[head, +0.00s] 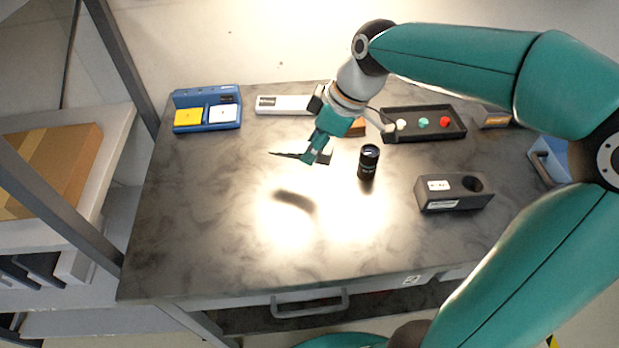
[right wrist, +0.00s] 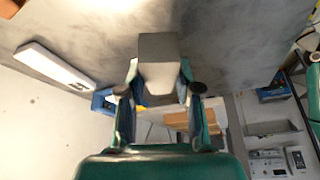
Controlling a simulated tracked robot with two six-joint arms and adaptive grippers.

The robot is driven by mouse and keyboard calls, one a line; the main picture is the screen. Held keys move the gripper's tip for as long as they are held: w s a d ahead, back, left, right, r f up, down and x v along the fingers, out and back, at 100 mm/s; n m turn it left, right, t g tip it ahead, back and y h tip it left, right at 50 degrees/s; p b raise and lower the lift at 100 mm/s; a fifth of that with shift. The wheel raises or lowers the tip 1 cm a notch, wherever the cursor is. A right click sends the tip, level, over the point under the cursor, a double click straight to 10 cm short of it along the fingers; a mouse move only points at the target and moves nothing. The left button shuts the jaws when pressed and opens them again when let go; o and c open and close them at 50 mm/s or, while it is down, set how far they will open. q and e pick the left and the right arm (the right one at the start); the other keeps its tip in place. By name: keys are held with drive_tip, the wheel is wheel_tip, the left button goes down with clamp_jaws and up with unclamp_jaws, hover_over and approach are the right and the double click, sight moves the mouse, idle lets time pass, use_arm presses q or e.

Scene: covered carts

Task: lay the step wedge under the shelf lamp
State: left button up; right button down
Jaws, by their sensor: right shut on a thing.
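My right gripper (head: 318,150) is above the dark tabletop and shut on a small dark piece (head: 286,155), seen nearly edge-on; it seems to be the step wedge. In the right wrist view the piece shows as a plain grey block (right wrist: 158,62) between the fingers of my right gripper (right wrist: 158,88). Its steps cannot be made out. It is held clear of the table, with its dark shadow below it. No shelf lamp can be picked out; bright light falls on the tabletop's middle. My left gripper is not in view.
A black cylinder (head: 368,163) stands just right of the gripper. A dark grey block with a hole (head: 453,193) lies further right. A black tray with coloured knobs (head: 455,133), a white bar (head: 284,105) and a blue holder (head: 207,126) line the back. The table's front left is clear.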

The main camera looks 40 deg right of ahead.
sight(307, 183)
wheel_tip(307, 183, down, 8)
drive_tip(key=shift+f, duration=0.25)
drive_tip(key=shift+f+b, duration=0.1)
drive_tip(key=shift+b, duration=0.3)
drive_tip(key=c, duration=0.8)
unclamp_jaws()
drive_tip(key=p+v, duration=0.1)
drive_tip(key=v, duration=1.1)
